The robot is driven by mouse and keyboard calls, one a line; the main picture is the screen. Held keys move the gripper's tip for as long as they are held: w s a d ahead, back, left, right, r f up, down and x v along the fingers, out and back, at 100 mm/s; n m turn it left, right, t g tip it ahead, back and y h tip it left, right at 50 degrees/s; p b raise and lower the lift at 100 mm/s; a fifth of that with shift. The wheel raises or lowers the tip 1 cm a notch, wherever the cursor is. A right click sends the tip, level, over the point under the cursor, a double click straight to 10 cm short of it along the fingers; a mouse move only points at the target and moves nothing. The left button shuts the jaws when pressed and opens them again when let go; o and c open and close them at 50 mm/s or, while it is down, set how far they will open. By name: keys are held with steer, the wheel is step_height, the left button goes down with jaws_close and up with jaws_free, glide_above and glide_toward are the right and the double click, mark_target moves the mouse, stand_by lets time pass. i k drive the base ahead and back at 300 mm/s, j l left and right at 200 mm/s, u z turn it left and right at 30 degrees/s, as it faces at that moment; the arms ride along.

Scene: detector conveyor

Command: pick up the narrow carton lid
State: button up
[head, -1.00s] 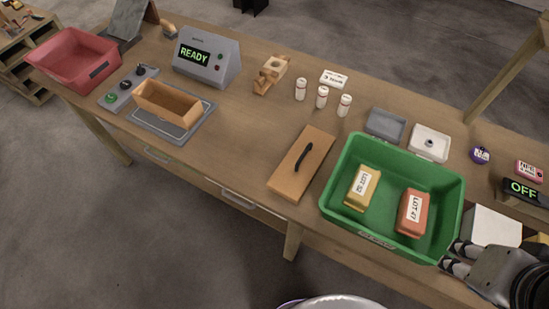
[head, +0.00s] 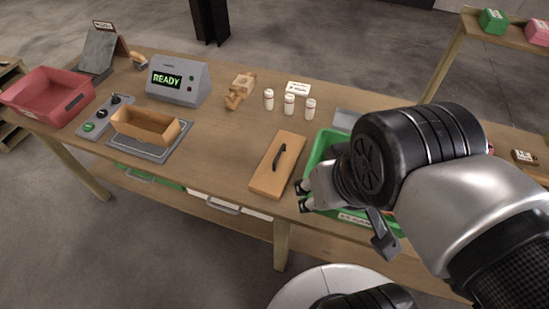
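The narrow carton lid (head: 268,181) is a flat tan-orange slab with a black bar handle (head: 279,157) on top. It lies on the table, left of the green tote. My gripper (head: 302,196) is just right of the lid's near end, by the tote's left side, and does not touch the lid in this view. Its two fingertips are apart with nothing seen between them. An open narrow tan carton (head: 146,135) sits on the grey plate at the left.
The green tote (head: 319,150) is mostly hidden behind my arm. Several white bottles (head: 289,105) stand behind the lid. The READY box (head: 178,82), a red bin (head: 45,100) and a tan part (head: 240,91) are farther left. The table between carton and lid is clear.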

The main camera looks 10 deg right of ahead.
mark_target(272, 176)
steer(key=z, duration=1.4)
steer(key=k+j+z, duration=0.35)
steer(key=k+j, duration=0.15)
steer(key=k+j+z, duration=0.35)
steer(key=k, duration=0.3)
